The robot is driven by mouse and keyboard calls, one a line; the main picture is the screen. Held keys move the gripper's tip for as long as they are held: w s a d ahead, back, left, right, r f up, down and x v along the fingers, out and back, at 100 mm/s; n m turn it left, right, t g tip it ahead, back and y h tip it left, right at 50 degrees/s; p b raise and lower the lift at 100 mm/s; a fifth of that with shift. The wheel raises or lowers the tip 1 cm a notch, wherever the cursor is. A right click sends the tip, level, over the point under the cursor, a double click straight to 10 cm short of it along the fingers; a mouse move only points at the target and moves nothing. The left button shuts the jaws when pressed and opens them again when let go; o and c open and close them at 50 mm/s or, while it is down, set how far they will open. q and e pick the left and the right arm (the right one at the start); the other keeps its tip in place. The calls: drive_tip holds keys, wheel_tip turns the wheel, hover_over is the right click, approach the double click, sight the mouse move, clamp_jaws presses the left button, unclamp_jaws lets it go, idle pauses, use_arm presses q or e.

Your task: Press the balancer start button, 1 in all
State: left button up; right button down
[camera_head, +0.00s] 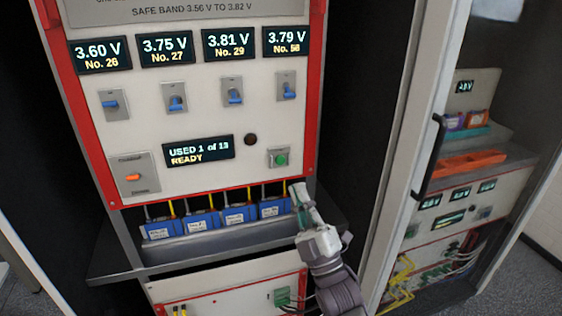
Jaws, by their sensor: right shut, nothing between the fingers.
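The balancer panel (220,120) is white with red side edges. Its green start button (281,159) sits on a small grey plate at the lower right of the panel. My right gripper (296,188) is shut and empty, its fingertips just below and right of the button and apart from it in the picture. The display (198,150) reads "USED 1 of 13 READY". My left gripper is not in view.
Several blue batteries (238,215) stand on a grey shelf (215,246) under the panel, with cables above them. Blue toggle switches (175,102) and an orange switch (133,177) are on the panel. A glass-doored cabinet (410,150) stands at the right.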

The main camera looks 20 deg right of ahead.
sight(280, 161)
drive_tip(key=shift+w+a+b, duration=0.2)
drive_tip(key=shift+w+b, duration=1.45)
drive_tip(key=shift+w, duration=2.65)
drive_tip(key=shift+w, duration=0.15)
drive_tip(key=shift+w, duration=0.25)
drive_tip(key=shift+w+b, duration=0.4)
drive_tip(key=shift+b, duration=0.05)
drive_tip(key=shift+s, duration=0.15)
drive_tip(key=shift+s+p, duration=0.4)
drive_tip(key=shift+s, duration=0.3)
